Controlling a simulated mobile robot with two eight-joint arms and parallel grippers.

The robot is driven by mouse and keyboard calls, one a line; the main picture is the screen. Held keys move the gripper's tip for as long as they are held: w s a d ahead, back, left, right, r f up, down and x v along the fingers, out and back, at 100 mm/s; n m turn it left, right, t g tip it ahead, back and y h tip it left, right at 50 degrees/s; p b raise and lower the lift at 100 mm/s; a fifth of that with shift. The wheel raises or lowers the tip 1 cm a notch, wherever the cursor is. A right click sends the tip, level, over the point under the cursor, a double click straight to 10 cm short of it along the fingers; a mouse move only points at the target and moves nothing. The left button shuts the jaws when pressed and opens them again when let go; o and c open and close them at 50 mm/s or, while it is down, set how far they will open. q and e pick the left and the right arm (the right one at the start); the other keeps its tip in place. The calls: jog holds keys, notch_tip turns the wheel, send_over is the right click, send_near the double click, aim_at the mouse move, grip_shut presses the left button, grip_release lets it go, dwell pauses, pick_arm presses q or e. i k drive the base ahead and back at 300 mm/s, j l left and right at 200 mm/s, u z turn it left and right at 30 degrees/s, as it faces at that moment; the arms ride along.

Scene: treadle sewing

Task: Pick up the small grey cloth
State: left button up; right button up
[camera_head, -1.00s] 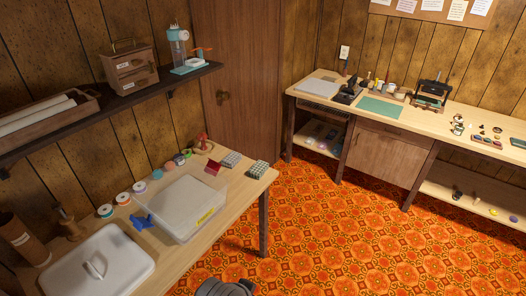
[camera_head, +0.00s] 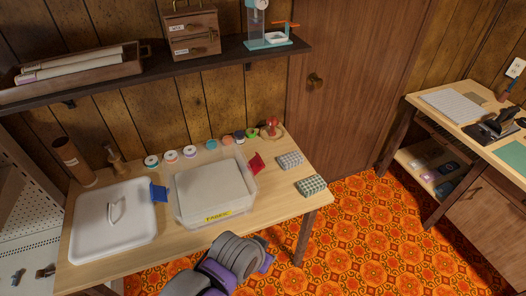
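A small grey checked, folded cloth (camera_head: 290,160) lies on the wooden table near its right end. A green checked, folded piece (camera_head: 311,186) lies just in front of it, closer to the table's right corner. Grey and purple rounded links of my own arm show at the bottom middle, in front of the table. I see no gripper fingertips in this view, and nothing touches the grey cloth.
A shelf (camera_head: 150,74) overhangs the table's rear.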

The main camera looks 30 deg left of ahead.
aim_at(288, 161)
jog(key=i+u, duration=0.15)
jog(key=u, duration=0.25)
jog(key=i+l+u, duration=0.1)
jog(key=u, duration=0.3)
jog(key=i+l+u, duration=0.1)
jog(key=u, duration=0.25)
jog(key=i+l+u, duration=0.1)
jog(key=u, duration=0.3)
jog(key=i+l+u, duration=0.15)
jog(key=u, duration=0.25)
jog(key=i+l+u, duration=0.1)
jog(key=l+u, duration=0.3)
jog(key=i+l+u, duration=0.1)
jog(key=l+u, duration=0.3)
jog(key=j, duration=0.1)
